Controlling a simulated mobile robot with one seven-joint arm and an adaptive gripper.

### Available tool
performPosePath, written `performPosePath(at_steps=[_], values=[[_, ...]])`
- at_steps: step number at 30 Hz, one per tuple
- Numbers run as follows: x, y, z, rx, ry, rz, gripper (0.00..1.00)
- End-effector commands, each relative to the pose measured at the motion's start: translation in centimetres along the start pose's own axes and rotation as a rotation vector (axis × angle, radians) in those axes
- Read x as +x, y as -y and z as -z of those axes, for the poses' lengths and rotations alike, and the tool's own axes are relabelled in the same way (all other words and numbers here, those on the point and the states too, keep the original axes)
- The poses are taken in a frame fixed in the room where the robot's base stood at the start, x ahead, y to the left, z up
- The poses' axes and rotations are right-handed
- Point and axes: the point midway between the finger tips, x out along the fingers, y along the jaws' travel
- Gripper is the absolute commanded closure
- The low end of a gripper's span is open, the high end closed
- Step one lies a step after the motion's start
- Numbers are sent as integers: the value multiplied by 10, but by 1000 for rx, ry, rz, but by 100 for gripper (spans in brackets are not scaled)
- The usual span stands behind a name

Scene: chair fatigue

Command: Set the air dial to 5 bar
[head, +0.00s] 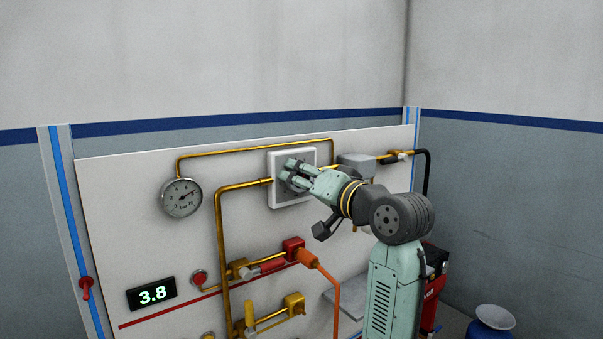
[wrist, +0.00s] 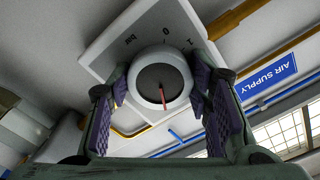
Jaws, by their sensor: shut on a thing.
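The air dial (wrist: 158,68) is a round grey-white knob with a dark face and a red pointer line, on a white square plate (wrist: 107,52) marked "bar" and 0. In the head view the plate (head: 273,197) is high on the panel, with the knob mostly hidden behind my fingers. My gripper (head: 291,174) is shut on the knob. In the wrist view its purple-padded fingers (wrist: 160,88) stand on both sides of it. A green digital display (head: 152,294) reads 3.8. A round pressure gauge (head: 181,198) hangs left of the plate.
Yellow pipes (head: 222,230) run across the panel around the plate. A grey box (head: 357,166) is just right of my gripper. Red valve parts and an orange hose (head: 325,268) sit below. A blue "AIR SUPPLY" sign (wrist: 266,76) shows in the wrist view.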

Motion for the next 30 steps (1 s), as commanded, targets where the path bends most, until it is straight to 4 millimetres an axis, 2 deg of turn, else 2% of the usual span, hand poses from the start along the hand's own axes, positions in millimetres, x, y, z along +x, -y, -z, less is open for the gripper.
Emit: performPosePath(at_steps=[9,24,25,30], values=[[0,0,1,100,-1,0,83],[0,0,0,114,-2,0,83],[0,0,0,114,-2,0,53],[0,0,0,113,-1,0,42]])
